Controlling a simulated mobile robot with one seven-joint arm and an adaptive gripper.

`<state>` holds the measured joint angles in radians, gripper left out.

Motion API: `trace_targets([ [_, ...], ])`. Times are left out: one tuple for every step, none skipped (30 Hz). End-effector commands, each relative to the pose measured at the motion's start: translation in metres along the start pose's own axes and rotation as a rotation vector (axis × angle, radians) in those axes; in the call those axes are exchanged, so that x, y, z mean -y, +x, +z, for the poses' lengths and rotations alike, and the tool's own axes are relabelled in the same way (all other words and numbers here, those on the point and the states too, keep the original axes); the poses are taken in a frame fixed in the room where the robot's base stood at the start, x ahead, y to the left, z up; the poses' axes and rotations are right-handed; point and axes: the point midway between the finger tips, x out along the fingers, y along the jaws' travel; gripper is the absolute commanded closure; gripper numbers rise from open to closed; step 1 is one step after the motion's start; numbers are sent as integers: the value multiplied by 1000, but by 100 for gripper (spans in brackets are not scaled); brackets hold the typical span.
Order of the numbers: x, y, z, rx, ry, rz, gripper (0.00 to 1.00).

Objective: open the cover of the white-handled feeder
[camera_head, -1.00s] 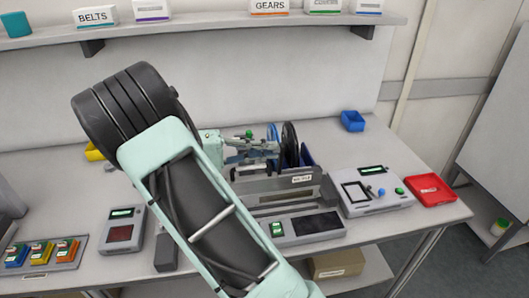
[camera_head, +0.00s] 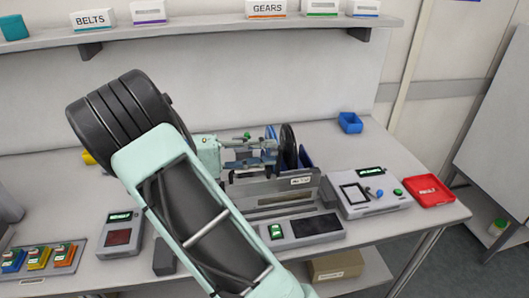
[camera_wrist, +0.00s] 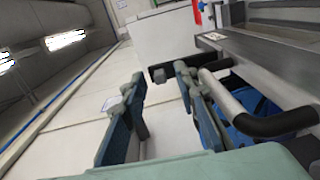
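A grey feeder bank (camera_head: 310,192) with a small label stands on the workbench in the head view. A black reel (camera_head: 289,147) rises behind it. My gripper (camera_head: 270,158) is beside the reel, above the back of the bank. In the wrist view my gripper (camera_wrist: 163,90) is open, with a clear gap between its two blue-grey fingers and nothing held. A bent bar (camera_wrist: 265,122), black with a grey section, is close to the right finger; I cannot tell whether they touch. A blue round part (camera_wrist: 262,105) lies behind the bar. No white handle can be made out.
A control panel (camera_head: 372,197) and red tray (camera_head: 430,192) stand to the right, a blue bin (camera_head: 350,122) behind. A dark-screened unit (camera_head: 122,234) is at left. A shelf (camera_head: 200,32) with boxes runs above. Bench right of the reel is partly clear.

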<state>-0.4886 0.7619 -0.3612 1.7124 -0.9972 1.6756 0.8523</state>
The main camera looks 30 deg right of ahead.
Motion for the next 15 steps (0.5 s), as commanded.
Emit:
trace_targets([
  [0,0,0,0,0,0,72],
  [0,0,0,0,0,0,72],
  [0,-1,0,0,0,0,72],
  [0,-2,0,0,0,0,72],
  [0,-3,0,-1,0,-1,72],
  [0,-6,0,-1,1,-1,72],
  [0,-10,-1,-2,1,-1,72],
  [0,-14,-1,-3,0,-1,72],
  [0,-20,-1,-4,0,-1,72],
  [1,-26,-1,-5,0,0,72],
  [1,-32,-1,-5,0,-1,72],
  [1,-41,-1,-4,1,-1,72],
  [1,-48,-1,-5,1,-1,72],
  [1,-55,-1,-6,1,-1,72],
  [1,-63,-1,-4,0,0,72],
])
